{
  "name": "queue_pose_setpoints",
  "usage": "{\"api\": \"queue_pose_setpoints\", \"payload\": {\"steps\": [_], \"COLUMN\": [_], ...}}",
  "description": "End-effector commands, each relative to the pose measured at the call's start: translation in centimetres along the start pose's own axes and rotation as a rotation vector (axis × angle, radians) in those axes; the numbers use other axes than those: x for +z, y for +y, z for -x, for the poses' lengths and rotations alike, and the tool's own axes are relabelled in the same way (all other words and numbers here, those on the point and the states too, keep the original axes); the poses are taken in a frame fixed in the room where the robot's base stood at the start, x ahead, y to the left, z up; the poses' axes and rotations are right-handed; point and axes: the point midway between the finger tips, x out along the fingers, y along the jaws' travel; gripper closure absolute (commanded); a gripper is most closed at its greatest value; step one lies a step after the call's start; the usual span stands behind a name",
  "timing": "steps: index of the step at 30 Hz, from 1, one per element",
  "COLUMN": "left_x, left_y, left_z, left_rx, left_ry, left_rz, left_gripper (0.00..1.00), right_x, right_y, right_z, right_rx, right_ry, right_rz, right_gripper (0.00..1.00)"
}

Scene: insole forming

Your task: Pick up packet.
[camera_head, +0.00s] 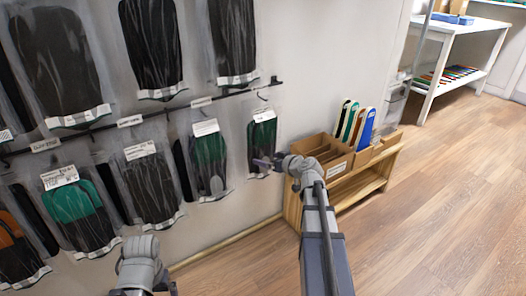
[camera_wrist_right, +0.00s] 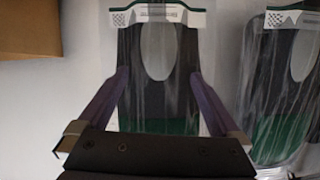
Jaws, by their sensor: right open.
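A clear packet (camera_head: 262,135) with a dark and green insole and a white label hangs at the right end of the lower wall rail. My right gripper (camera_head: 265,163) is at its lower part. In the right wrist view the packet (camera_wrist_right: 160,110) appears upside down, between the two open fingers of my right gripper (camera_wrist_right: 159,74), one on each side. Whether the fingers touch it I cannot tell. My left arm shows at the bottom left of the head view; its jaws cannot be made out.
More packets hang on the wall, including a green and dark one (camera_head: 209,160) close to the left. A wooden shelf unit (camera_head: 345,200) with cardboard bins (camera_head: 323,150) stands close to the right. A white table (camera_head: 455,30) is farther off. The wooden floor between is clear.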

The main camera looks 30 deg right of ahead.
Motion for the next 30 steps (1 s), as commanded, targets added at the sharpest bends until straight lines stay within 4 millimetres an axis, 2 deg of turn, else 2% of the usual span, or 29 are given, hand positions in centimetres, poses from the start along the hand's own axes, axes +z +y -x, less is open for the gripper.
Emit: {"api": "queue_pose_setpoints", "payload": {"steps": [1, 3, 10, 27, 30], "left_x": [-0.03, -0.03, -0.03, -0.02, -0.02], "left_y": [0.04, 0.04, 0.03, 0.03, 0.03], "left_z": [-0.4, -0.48, -0.35, -0.35, -0.35], "left_rx": [0.0, 0.0, 0.0, 0.0, 0.0], "left_ry": [0.0, 0.0, 0.0, 0.0, 0.0], "left_rz": [0.0, 0.0, 0.0, 0.0, 0.0], "left_gripper": [0.0, 0.0, 0.0, 0.0, 0.0], "right_x": [0.01, -0.06, -0.15, -0.14, -0.15], "right_y": [0.09, 0.05, -0.01, 0.01, 0.01], "right_z": [-1.01, -1.4, -1.29, -1.27, -1.27], "right_rx": [-0.002, -0.002, 0.0, 0.0, 0.0], "right_ry": [0.0, 0.0, 0.0, 0.0, 0.0], "right_rz": [0.001, 0.001, 0.0, 0.0, 0.0], "right_gripper": [0.0, 0.0, 0.02, 0.66, 0.69]}}
